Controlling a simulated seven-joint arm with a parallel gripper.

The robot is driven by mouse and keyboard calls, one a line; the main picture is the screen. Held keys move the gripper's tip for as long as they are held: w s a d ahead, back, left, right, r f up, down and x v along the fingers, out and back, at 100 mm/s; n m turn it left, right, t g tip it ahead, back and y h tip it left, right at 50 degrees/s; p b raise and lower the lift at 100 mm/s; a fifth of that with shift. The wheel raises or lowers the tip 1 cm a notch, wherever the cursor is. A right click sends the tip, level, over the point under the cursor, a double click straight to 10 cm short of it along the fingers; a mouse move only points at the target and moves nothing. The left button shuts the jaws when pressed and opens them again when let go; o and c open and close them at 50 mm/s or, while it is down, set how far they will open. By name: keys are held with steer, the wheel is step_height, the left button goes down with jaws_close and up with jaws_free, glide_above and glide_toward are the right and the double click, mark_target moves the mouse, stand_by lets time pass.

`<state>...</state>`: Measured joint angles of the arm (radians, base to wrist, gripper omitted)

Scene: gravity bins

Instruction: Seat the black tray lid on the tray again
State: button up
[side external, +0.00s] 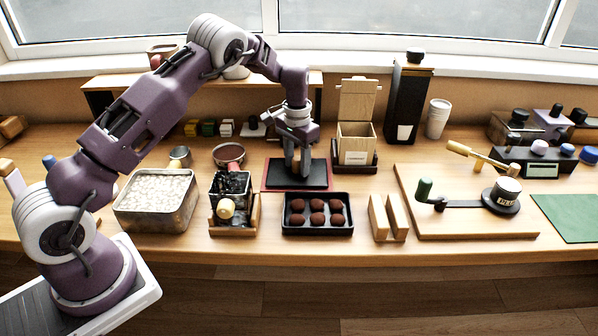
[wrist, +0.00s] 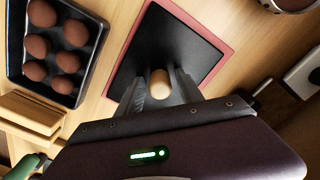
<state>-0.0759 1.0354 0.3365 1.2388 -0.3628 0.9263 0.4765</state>
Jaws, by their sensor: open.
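The black tray lid (side external: 284,174) lies flat on a dark red mat (side external: 266,184) behind the tray. The lid also shows in the wrist view (wrist: 168,44), with a pale round wooden knob (wrist: 160,84) on it. The black tray (side external: 318,229) stands uncovered in front of the mat and holds several round brown pieces; it shows at upper left in the wrist view (wrist: 14,50). My gripper (side external: 299,172) is over the lid, pointing down. Its fingers (wrist: 160,90) are apart, one on each side of the knob. Whether they touch the knob, I cannot tell.
A wooden holder (side external: 388,220) stands right of the tray. A dark bin with a wooden scoop (side external: 231,190) stands to its left, beside a metal tin (side external: 156,200) of pale pieces. A wooden box (side external: 355,145) is behind right of the lid. A wooden board (side external: 470,225) lies farther right.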

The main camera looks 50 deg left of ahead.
mark_target(297, 158)
jaws_close()
steer(key=shift+r, duration=0.2)
steer(key=shift+r, duration=3.4)
